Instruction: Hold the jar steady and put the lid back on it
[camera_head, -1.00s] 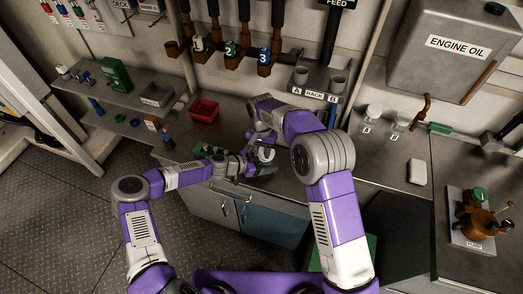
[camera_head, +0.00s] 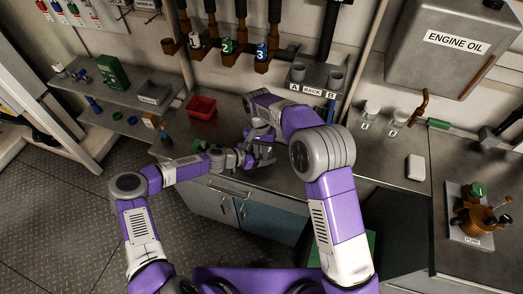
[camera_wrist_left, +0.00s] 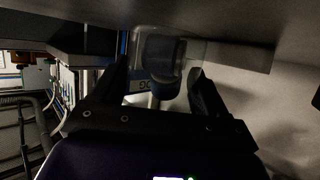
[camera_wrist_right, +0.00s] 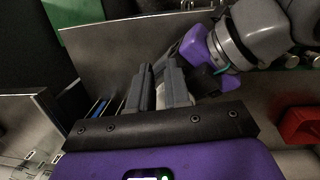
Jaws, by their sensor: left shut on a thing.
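In the left wrist view a clear, see-through jar (camera_wrist_left: 194,50) stands between the fingers of my left gripper (camera_wrist_left: 163,82), which is shut on it. A dark round shape shows through or behind the jar. In the head view my left gripper (camera_head: 246,160) is low over the bench, and the jar is too small to make out. My right gripper (camera_wrist_right: 160,75) has its fingers close together, with a narrow gap. A pale patch shows between and behind them; I cannot tell whether it is the lid. In the head view my right gripper is close beside the left one, partly hidden by my arm.
A red bin (camera_head: 201,107) stands on the bench behind the grippers. A rack (camera_head: 313,90) stands at the back. Two small jars (camera_head: 371,109) (camera_head: 400,116), a white block (camera_head: 415,168) and a pump (camera_head: 476,215) are to the right.

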